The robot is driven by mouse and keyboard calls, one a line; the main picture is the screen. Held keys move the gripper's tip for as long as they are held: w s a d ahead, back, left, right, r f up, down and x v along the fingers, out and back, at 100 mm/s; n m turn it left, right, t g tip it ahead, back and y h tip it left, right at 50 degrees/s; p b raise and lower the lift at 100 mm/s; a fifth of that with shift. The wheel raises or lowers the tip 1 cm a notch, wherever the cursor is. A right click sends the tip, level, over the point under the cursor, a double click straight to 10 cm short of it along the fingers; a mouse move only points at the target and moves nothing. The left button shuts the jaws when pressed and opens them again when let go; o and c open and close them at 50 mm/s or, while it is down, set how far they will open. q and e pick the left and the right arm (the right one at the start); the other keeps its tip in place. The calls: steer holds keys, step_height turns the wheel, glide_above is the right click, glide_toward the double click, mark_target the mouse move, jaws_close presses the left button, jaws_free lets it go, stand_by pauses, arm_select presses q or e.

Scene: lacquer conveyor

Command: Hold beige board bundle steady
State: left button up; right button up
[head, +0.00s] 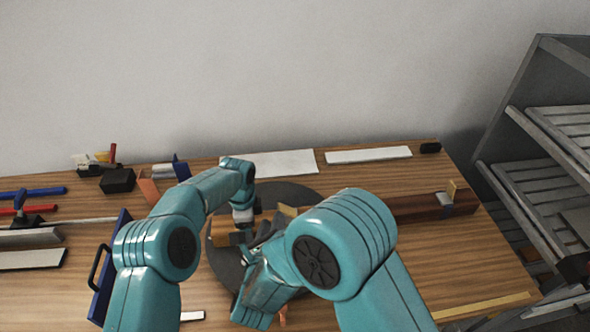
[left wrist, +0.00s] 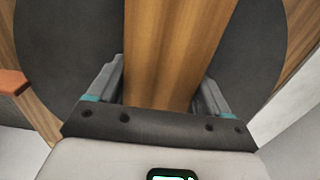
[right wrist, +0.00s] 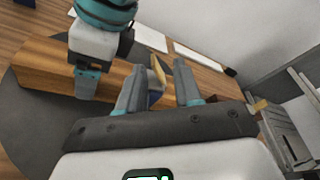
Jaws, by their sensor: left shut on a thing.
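The beige board bundle (head: 222,233) lies on a dark round disc (head: 226,271) on the table, partly hidden by my arms. In the left wrist view the bundle (left wrist: 180,45) runs between the fingers of my left gripper (left wrist: 163,80), which is shut on it from above. My right gripper (right wrist: 158,70) is open beside the bundle (right wrist: 50,65), to the right of the left gripper. A small blue and beige piece (right wrist: 155,90) shows between its fingers; I cannot tell whether they touch it.
A dark brown beam (head: 415,207) with a grey clamp (head: 445,199) extends to the right. A blue handled plate (head: 105,270) stands left of the disc. Pale strips (head: 368,155) lie along the back. A grey rack (head: 545,140) stands at the right.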

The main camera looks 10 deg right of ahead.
steer(key=shift+m+g, duration=0.3)
steer(key=shift+g, duration=0.2)
steer(key=x, duration=0.4)
steer(key=f+x, duration=0.1)
steer(key=x, duration=0.3)
steer(key=d+x, duration=0.1)
steer(key=x, duration=0.3)
steer(key=shift+s+d+f, duration=0.1)
steer(key=shift+d+f, duration=0.1)
steer(key=shift+f, duration=0.1)
steer(key=v, duration=1.2)
steer(key=w+d+r+t+y, duration=0.1)
steer(key=w+d+r+y, duration=0.1)
steer(key=w+d+r, duration=0.3)
steer(key=shift+w+r+n+t, duration=0.4)
steer(key=shift+w+r, duration=1.85)
steer(key=shift+r, duration=0.1)
steer(key=shift+d, duration=0.1)
